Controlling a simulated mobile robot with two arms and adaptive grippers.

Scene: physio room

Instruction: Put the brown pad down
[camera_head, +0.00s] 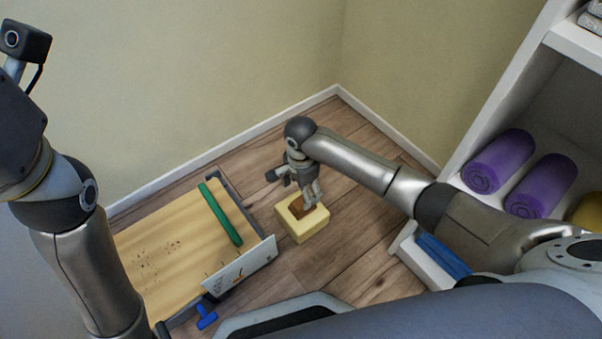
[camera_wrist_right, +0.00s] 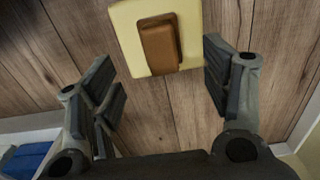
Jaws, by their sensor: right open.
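The brown pad (camera_head: 298,208) lies on top of a cream-yellow block (camera_head: 309,229) on the wooden floor. In the right wrist view the pad (camera_wrist_right: 160,48) rests on the pale block (camera_wrist_right: 127,35), close to the block's lower edge in that picture. My right gripper (camera_head: 311,194) points down just above the pad and partly hides it in the head view. Its two fingers (camera_wrist_right: 160,76) are spread wide, with bare floor between them and the pad beyond, and neither finger touches it. My left arm is at the left edge, but its gripper fingers are out of view.
Left of the block is a low wooden-topped platform (camera_head: 165,240) with a green bar (camera_head: 221,214) and a white sign panel (camera_head: 240,268). A blue piece (camera_head: 206,317) is at its front. A white shelf (camera_head: 556,42) with purple rolls (camera_head: 499,160) stands right. Walls close the back corner.

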